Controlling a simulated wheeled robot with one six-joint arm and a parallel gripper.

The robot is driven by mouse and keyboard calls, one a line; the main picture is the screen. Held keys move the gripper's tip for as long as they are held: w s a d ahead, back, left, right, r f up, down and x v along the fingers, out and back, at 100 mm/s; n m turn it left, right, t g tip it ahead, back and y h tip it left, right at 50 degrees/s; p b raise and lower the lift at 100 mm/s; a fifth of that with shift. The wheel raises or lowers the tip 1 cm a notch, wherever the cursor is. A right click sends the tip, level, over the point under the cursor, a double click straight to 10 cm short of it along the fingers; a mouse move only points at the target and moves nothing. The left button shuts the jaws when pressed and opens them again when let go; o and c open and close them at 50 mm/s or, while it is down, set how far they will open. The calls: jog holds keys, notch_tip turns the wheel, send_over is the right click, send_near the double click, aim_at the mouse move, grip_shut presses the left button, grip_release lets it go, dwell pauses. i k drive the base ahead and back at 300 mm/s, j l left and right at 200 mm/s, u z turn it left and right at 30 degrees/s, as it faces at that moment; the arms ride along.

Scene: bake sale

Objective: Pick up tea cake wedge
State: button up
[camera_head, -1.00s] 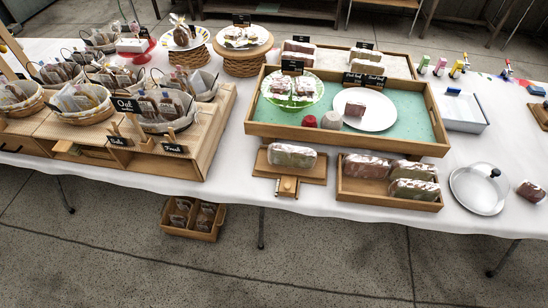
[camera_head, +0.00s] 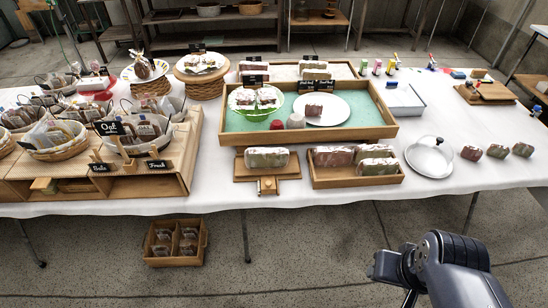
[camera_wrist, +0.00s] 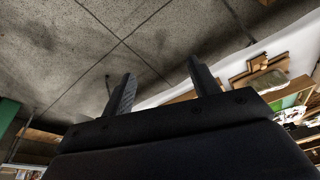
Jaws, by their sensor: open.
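I cannot tell for sure which wrapped piece is the tea cake wedge. One wrapped brown-pink piece (camera_head: 314,111) sits on a white oval plate (camera_head: 339,109) in the green-lined wooden tray (camera_head: 235,121). Two more wrapped pieces (camera_head: 266,95) stand on a green scalloped dish in the same tray. Several small wrapped pieces (camera_head: 497,151) lie on the white cloth at the right. My gripper (camera_wrist: 163,82) is open and empty in the wrist view, with grey floor beyond its fingers. My arm shows at the lower right of the head view, in front of the table.
A wooden board (camera_head: 484,93) is at the right. Baskets (camera_head: 52,152) crowd the left. A crate (camera_head: 150,252) stands on the floor.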

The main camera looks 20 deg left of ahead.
aim_at(255, 158)
jog(key=u, duration=1)
jog(key=i+l+u, duration=0.1)
jog(key=i+l, duration=0.25)
jog(key=i+l+u, duration=0.15)
jog(key=i+l, duration=0.2)
jog(key=l, duration=0.15)
jog(key=i+l+u, duration=0.1)
jog(key=i+l, duration=0.2)
jog(key=l, duration=0.15)
